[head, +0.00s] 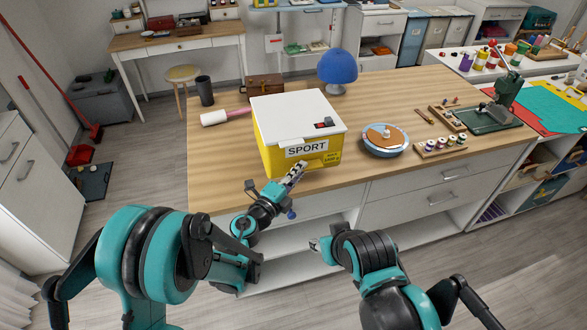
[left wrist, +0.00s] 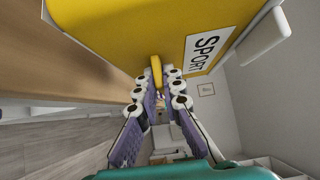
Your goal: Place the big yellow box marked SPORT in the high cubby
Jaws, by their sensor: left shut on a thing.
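The big yellow box (head: 268,152) marked SPORT has a white lid (head: 298,110) and appears to rest on the wooden worktop (head: 225,165) near its front edge. My left gripper (head: 297,172) is at the lower front of the box. In the left wrist view the gripper (left wrist: 158,85) is shut on the yellow handle (left wrist: 157,70) sticking out from the box's labelled face. My right gripper (head: 318,244) is low, in front of the counter and away from the box; its fingers are too small to read. I cannot tell which opening is the high cubby.
A blue lamp (head: 338,67) and a brown case (head: 264,86) stand behind the box. A round blue-rimmed device (head: 385,139) and a spool tray (head: 440,147) are to its right. A pink-and-white roller (head: 222,116) lies left. White drawers (head: 415,197) and open compartments are below the worktop.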

